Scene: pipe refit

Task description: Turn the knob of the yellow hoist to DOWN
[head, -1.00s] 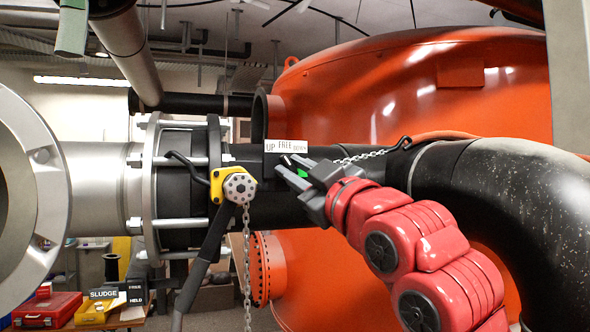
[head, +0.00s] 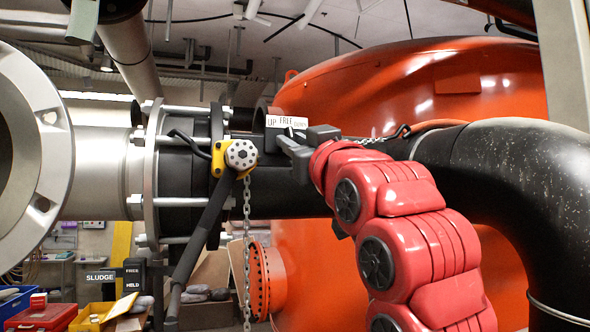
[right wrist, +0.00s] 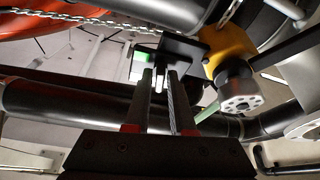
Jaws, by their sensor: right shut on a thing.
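The yellow hoist (head: 217,160) hangs at the dark pipe in the head view, with a grey round hub (head: 241,155), a chain and a black lever. Right of it is a white label (head: 285,121) reading UP, FREE and DOWN, on a dark block. My right gripper (head: 288,141) is just below this label, its fingers shut on the knob, which they mostly hide. I cannot read which word the knob points at. In the right wrist view, the fingers (right wrist: 160,76) reach the dark block (right wrist: 180,48), with the yellow hoist (right wrist: 231,53) to the right. My left gripper is not in view.
The chain (head: 247,230) hangs below the hub, near the long black lever (head: 200,240). The dark pipe (head: 300,190) runs behind my right gripper, and a large orange tank (head: 420,95) stands behind. A big flange (head: 40,150) fills the left side.

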